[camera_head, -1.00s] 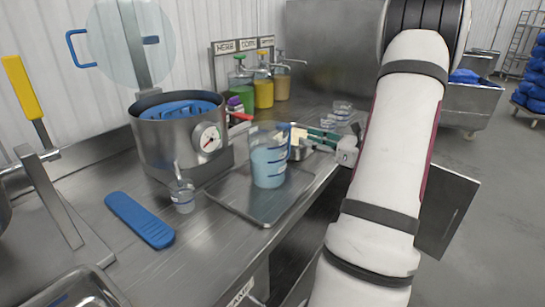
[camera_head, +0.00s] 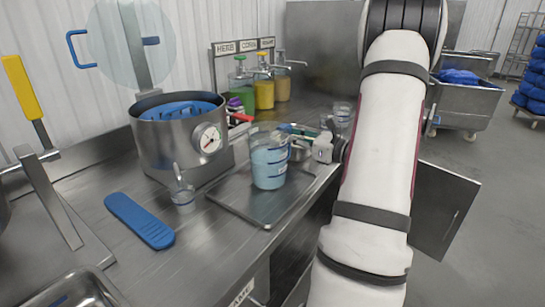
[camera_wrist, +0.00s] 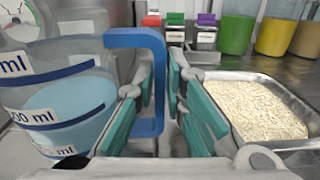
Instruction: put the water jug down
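The water jug (camera_head: 269,168) is a clear measuring jug with blue markings and pale blue water. It is upright over the metal tray (camera_head: 237,209) on the steel counter, on it or very close to it. In the wrist view the jug (camera_wrist: 60,105) fills the left side, and its blue handle (camera_wrist: 157,105) stands between my fingers. My gripper (camera_head: 303,134) reaches in from the right of the jug. In the wrist view my gripper (camera_wrist: 159,78) is closed in around the handle, with the teal-padded fingers on either side.
A steel pot with a dial (camera_head: 165,158) stands behind left. A small cup (camera_head: 182,194) and a blue paddle (camera_head: 140,221) lie left of the tray. A pan of rice (camera_wrist: 258,108) is right of my fingers. Sauce pump bottles (camera_head: 263,92) stand at the back.

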